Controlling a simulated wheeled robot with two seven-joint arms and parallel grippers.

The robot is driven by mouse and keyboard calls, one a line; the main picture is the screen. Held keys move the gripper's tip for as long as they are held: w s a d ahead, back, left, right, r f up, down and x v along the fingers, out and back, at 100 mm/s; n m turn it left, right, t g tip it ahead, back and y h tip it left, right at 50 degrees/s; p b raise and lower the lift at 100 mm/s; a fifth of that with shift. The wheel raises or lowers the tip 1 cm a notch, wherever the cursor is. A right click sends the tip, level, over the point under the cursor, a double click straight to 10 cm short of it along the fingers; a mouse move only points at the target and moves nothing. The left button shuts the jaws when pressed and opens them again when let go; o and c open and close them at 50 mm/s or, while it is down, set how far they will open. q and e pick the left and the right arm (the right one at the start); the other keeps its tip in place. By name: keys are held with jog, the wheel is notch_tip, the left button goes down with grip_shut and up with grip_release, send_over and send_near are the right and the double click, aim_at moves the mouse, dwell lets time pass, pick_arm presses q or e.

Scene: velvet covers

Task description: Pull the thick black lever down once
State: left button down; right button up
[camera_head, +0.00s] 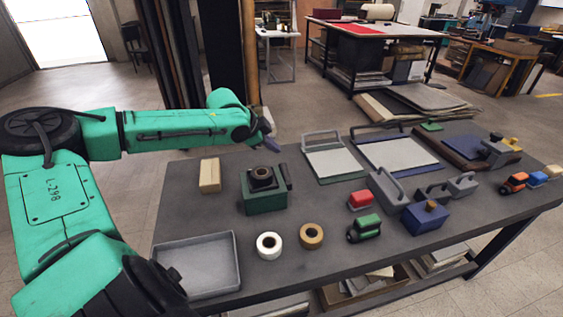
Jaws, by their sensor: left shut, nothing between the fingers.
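A small device with a green base (264,200) and a black top with a round ring stands on the dark table, left of its middle. A thick black lever (288,177) shows at the device's right side and appears to stand roughly upright. My left gripper (270,146) is behind and above the device, near the table's back edge. Its fingers are small in the picture, shut and empty, and appear apart from the lever. My right gripper is not in view.
A beige block (210,175) stands left of the device. A grey tray (238,262), a white roll (269,245) and a tan roll (311,236) lie in front. Framed boards (331,162), grey-handled tools (385,190) and toy vehicles (513,183) fill the right side.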

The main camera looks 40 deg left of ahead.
aim_at(282, 170)
pick_arm(q)
jog(key=p+x, duration=0.1)
jog(key=x, duration=0.5)
jog(key=shift+w+d+f+p, duration=0.1)
jog(key=shift+w+d+p, duration=0.05)
jog(key=shift+p, duration=0.2)
jog(key=f, duration=0.1)
jog(key=a+f, duration=0.1)
jog(key=f, duration=0.1)
jog(key=shift+w+a+f+p, duration=0.2)
jog(key=shift+w+f+p, duration=0.15)
jog(key=shift+f, duration=0.05)
jog(key=shift+a+f, duration=0.15)
jog(key=shift+f, duration=0.1)
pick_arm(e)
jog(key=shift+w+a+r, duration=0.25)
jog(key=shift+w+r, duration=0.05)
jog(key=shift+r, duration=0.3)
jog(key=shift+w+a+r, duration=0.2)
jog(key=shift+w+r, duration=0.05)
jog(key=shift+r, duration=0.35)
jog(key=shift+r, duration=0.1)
